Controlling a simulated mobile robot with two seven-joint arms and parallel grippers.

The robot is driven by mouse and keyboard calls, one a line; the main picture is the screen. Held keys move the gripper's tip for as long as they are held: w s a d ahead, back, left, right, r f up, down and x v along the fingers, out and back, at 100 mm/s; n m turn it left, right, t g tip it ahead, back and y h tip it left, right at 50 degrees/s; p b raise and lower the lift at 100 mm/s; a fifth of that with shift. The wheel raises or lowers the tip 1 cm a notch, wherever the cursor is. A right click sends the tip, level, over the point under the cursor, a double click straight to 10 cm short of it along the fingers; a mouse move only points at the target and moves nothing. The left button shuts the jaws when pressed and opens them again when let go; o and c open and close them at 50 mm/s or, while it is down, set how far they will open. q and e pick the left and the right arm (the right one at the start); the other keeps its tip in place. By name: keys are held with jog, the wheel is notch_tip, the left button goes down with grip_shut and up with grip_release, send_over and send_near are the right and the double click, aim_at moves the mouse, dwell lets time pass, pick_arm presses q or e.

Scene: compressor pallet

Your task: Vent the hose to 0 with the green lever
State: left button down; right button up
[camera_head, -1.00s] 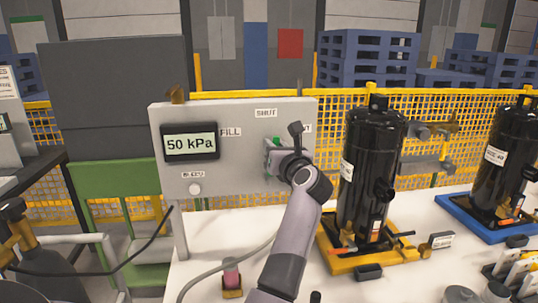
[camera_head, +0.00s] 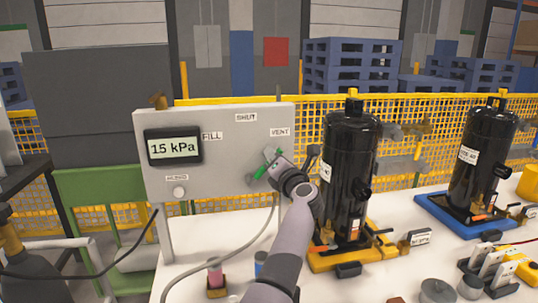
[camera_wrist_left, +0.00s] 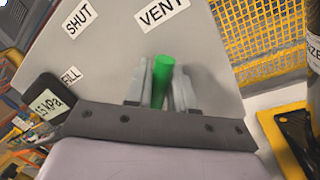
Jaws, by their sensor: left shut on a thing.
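The green lever (camera_head: 260,172) is on the right part of the grey panel (camera_head: 225,150), below the VENT label (camera_head: 280,132). My left gripper (camera_head: 273,164) is at the panel, shut on the lever. In the left wrist view the green lever (camera_wrist_left: 162,82) stands between the two fingers (camera_wrist_left: 160,86), with the VENT label just beyond it. The display (camera_head: 174,148) reads 15 kPa. The grey hose (camera_head: 235,262) runs down from the panel to the table; its upper part is partly hidden. My right gripper is not in view.
A black compressor (camera_head: 349,170) on a yellow base (camera_head: 330,262) stands close to the right of my left arm. Another compressor (camera_head: 478,155) stands on a blue base farther right. A round knob (camera_head: 179,192) is at the panel's lower left. Small parts lie at the front right.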

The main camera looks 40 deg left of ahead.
pick_arm(q)
jog(key=shift+w+d+f+m, duration=0.25)
jog(key=shift+w+f+m, duration=0.15)
jog(key=shift+m, duration=0.4)
jog(key=c, duration=1.1)
grip_release()
jog(key=p+v, duration=0.1)
jog(key=v, duration=0.6)
jog(key=shift+s+p, duration=0.15)
jog(key=shift+p, duration=0.15)
jog(key=shift+f, duration=0.1)
